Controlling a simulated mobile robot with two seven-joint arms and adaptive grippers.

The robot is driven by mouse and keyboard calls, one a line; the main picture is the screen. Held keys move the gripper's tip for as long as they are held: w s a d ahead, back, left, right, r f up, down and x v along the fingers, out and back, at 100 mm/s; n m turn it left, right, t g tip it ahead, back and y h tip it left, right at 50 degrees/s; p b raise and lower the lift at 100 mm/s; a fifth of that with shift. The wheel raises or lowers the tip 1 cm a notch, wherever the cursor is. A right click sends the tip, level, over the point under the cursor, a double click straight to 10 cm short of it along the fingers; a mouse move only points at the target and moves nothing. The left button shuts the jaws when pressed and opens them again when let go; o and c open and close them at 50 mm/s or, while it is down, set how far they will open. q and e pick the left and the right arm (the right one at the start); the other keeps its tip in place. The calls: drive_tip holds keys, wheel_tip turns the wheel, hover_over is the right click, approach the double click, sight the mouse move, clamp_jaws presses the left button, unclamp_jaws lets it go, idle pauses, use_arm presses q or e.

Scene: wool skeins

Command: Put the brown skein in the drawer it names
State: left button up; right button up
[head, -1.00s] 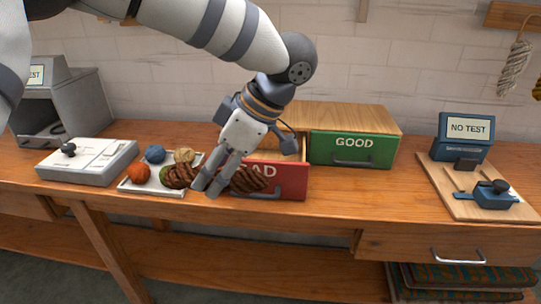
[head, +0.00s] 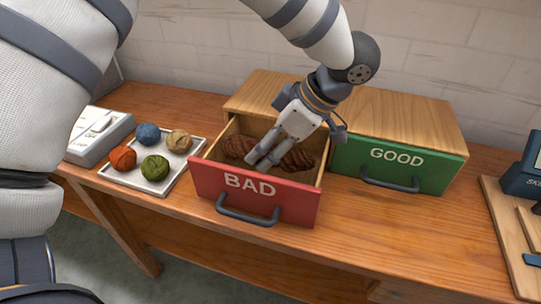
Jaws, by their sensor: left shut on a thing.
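The brown skein (head: 298,158) is a twisted dark brown hank. In the head view it lies across the inside of the open drawer with the red front marked BAD (head: 255,193), with an end showing on each side of my fingers. My left gripper (head: 264,160) reaches down into this drawer and is shut on the skein's middle. The fingers hide that middle, and I cannot tell whether the skein rests on the drawer floor. The drawer with the green front marked GOOD (head: 398,165) is shut, to the right. My right gripper is not in view.
A white tray (head: 148,187) left of the red drawer holds several small yarn balls. A pale grey device (head: 98,135) stands at the far left. A wooden board with a blue device (head: 525,165) is at the right edge. The table front between is clear.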

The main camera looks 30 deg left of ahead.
sight(302, 152)
use_arm(q)
drive_tip(key=shift+f, duration=1.45)
drive_tip(key=shift+f, duration=0.15)
drive_tip(key=o, duration=1.2)
drive_tip(key=shift+w, duration=0.1)
drive_tip(key=v, duration=1.2)
drive_tip(key=shift+b, duration=0.3)
